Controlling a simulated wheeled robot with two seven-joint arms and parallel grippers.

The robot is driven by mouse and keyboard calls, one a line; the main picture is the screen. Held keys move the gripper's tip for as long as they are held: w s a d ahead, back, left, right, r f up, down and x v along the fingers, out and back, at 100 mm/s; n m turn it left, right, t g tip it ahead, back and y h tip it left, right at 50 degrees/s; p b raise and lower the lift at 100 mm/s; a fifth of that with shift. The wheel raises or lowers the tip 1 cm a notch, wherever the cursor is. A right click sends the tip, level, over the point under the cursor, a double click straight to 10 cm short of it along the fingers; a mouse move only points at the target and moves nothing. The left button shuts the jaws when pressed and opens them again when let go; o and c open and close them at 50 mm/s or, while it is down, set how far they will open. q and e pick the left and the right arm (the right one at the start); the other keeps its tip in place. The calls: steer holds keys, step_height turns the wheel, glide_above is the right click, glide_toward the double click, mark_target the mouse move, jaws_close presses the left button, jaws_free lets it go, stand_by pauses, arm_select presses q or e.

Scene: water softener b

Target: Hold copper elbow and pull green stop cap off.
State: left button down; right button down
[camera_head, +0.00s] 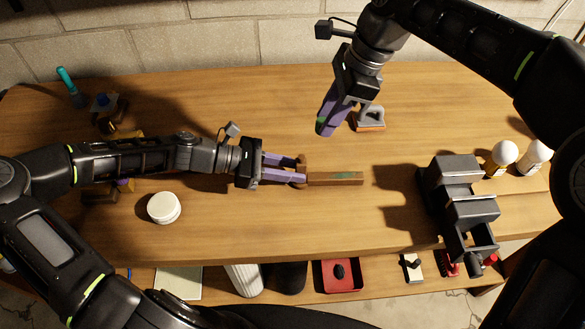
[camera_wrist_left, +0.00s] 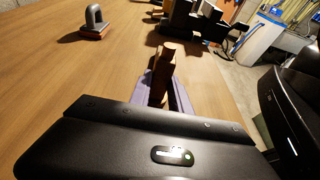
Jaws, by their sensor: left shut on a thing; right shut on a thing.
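My left gripper (camera_head: 302,172) is low over the middle of the table, its purple fingers shut on the brown copper elbow (camera_head: 302,160). In the left wrist view the elbow (camera_wrist_left: 162,72) stands up between the fingers (camera_wrist_left: 160,92). My right gripper (camera_head: 324,128) is up and to the right, clear of the elbow, its fingers close together. A small bit of green, the green stop cap (camera_head: 320,121), shows at its fingertips; most of it is hidden. The cap and the elbow are apart.
A grey-handled block (camera_head: 370,118) stands beside the right gripper. A white round lid (camera_head: 163,208) lies at left. The front middle is clear.

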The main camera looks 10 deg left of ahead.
steer(key=shift+w+d+r, duration=0.15)
steer(key=shift+d+r, duration=0.4)
steer(key=shift+w+d+r, duration=0.15)
steer(key=shift+d+r, duration=0.35)
arm_select(q)
steer(key=c, duration=1.1)
jaws_free()
steer(key=shift+a, duration=0.1)
steer(key=v, duration=1.2)
